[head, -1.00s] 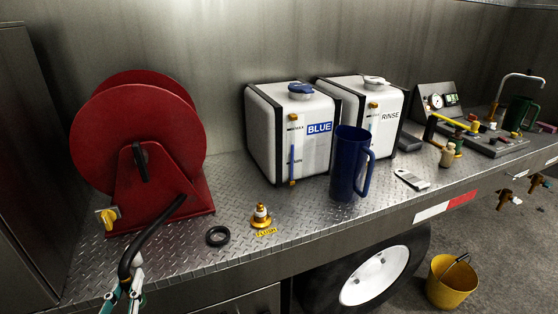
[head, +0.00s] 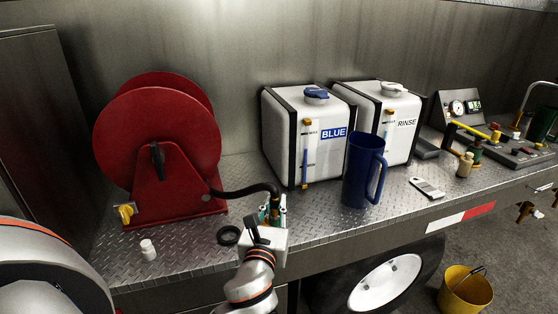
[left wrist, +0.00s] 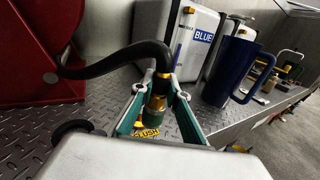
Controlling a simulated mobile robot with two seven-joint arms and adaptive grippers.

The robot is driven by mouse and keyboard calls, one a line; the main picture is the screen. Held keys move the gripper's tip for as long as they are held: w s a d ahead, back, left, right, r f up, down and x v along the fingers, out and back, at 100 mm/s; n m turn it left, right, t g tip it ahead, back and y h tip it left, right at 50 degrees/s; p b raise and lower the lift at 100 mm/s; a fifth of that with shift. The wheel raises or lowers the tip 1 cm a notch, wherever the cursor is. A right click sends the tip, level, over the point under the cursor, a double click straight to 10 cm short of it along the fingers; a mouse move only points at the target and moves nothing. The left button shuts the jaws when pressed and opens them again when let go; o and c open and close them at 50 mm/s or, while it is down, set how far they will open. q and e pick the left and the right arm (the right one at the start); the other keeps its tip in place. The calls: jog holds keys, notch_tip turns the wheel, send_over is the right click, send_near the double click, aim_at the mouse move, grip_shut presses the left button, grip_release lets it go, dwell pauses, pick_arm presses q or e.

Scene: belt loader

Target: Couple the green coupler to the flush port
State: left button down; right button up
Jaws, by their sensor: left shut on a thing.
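My left gripper (head: 272,212) is shut on the green coupler (left wrist: 156,103) at the end of the black hose (head: 240,190). My right gripper is not in view.
The red hose reel (head: 160,140) stands at left. A black ring (head: 229,235) and small white bottle (head: 148,250) lie left of the gripper. The blue jug (head: 361,170) and BLUE tank (head: 290,130) stand close on the right. The deck's front edge is near.

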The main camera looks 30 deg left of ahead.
pick_arm(q)
jog(key=w+a+r+n+g+y+p, duration=0.1)
jog(key=w+a+r+n+g+y, duration=0.2)
jog(key=r, duration=0.4)
jog(key=shift+w+a+r+n+y, duration=0.35)
jog(key=shift+w+a+n+y, duration=0.15)
jog(key=shift+w+a+y, duration=0.45)
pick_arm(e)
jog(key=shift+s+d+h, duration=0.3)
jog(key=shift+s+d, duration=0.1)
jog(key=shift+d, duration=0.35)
pick_arm(q)
jog(key=shift+d+f, duration=0.1)
jog(key=shift+d, duration=0.1)
notch_tip(320, 180, down, 4)
jog(key=shift+f+b, duration=0.1)
jog(key=shift+b, duration=0.25)
jog(key=shift+f, duration=0.8)
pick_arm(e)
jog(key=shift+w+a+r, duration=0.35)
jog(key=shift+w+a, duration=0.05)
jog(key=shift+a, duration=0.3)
